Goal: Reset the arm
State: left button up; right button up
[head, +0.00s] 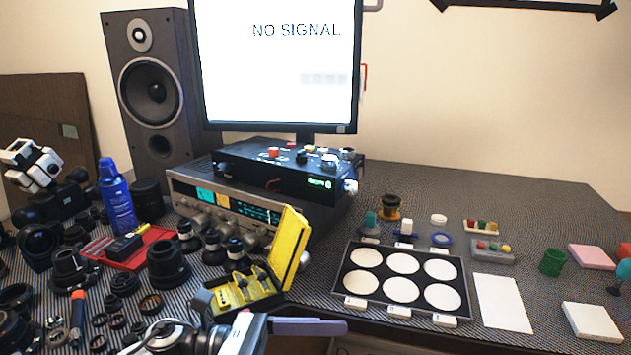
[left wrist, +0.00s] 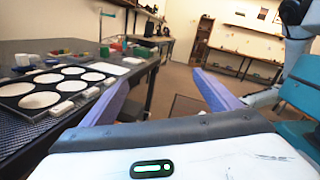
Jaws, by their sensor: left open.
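My left gripper (left wrist: 161,78) is open and empty in the left wrist view. Its two purple fingers stand wide apart, with table edge and open floor behind them. In the head view, part of my left arm and one purple finger (head: 307,327) show at the bottom edge, in front of the yellow case and left of the tray. The finger appears clear of the tray. My right gripper is not in view.
A black tray with white discs (head: 354,283) lies right of the finger. An open yellow case (head: 289,243), a red tray (head: 161,236) and many dark lens parts crowd the left. A radio unit (head: 232,207) and speaker (head: 151,85) stand behind. Open floor (left wrist: 188,83) lies beyond the table edge.

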pick_arm(q)
jog(key=w+a+f+n+t+y+p, duration=0.1)
jog(key=w+a+f+n+t+y, duration=0.2)
jog(key=n+t, duration=0.9)
jog(key=a+f+n+t+y+p, duration=0.1)
jog(key=a+f+n+t+y, duration=0.3)
jog(key=n, duration=1.6)
jog(key=s+a+f+n+g+y, duration=0.3)
jog(key=s+a+f+n+y, duration=0.1)
jog(key=s+f+n, duration=0.4)
jog(key=s+a+f+n+g+y, duration=0.3)
jog(key=s+a+f+n, duration=0.3)
jog(key=f, duration=0.5)
jog(key=s+n+y, duration=0.1)
jog(key=s+n, duration=0.1)
jog(key=s, duration=0.1)
jog(key=shift+s+f+g+y+p, duration=0.3)
jog(key=shift+g, duration=0.1)
